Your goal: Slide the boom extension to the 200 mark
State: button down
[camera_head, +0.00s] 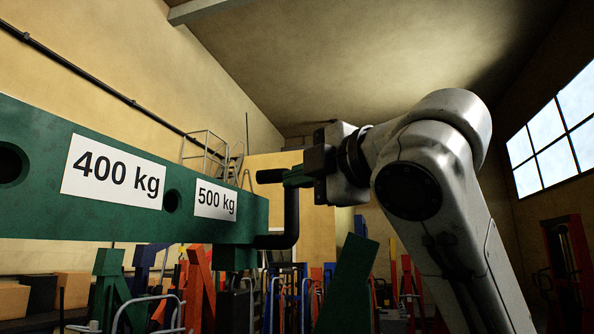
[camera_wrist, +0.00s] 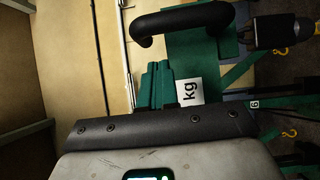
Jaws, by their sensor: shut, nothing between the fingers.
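The green boom (camera_head: 90,215) runs across the left of the head view, with white labels reading 400 kg (camera_head: 113,171) and 500 kg (camera_head: 215,200). No 200 mark shows. A black bent handle (camera_head: 291,218) rises from the boom's right end; its bend also shows in the wrist view (camera_wrist: 185,18). My gripper (camera_head: 292,177) is near the handle's top, its green fingers shut and empty. I cannot tell whether the fingers touch the handle.
Round holes (camera_head: 172,200) pierce the boom's side. Below and behind stand several coloured frames and racks, including a red one (camera_head: 199,290). Cardboard boxes (camera_head: 72,289) sit at the lower left. A wall with windows (camera_head: 556,135) is on the right. The space above the boom is open.

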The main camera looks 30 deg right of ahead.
jog(key=s+d+b, duration=0.2)
jog(key=s+b, duration=0.1)
jog(key=s, duration=0.7)
jog(key=shift+w+f, duration=0.1)
jog(key=shift+f, duration=0.05)
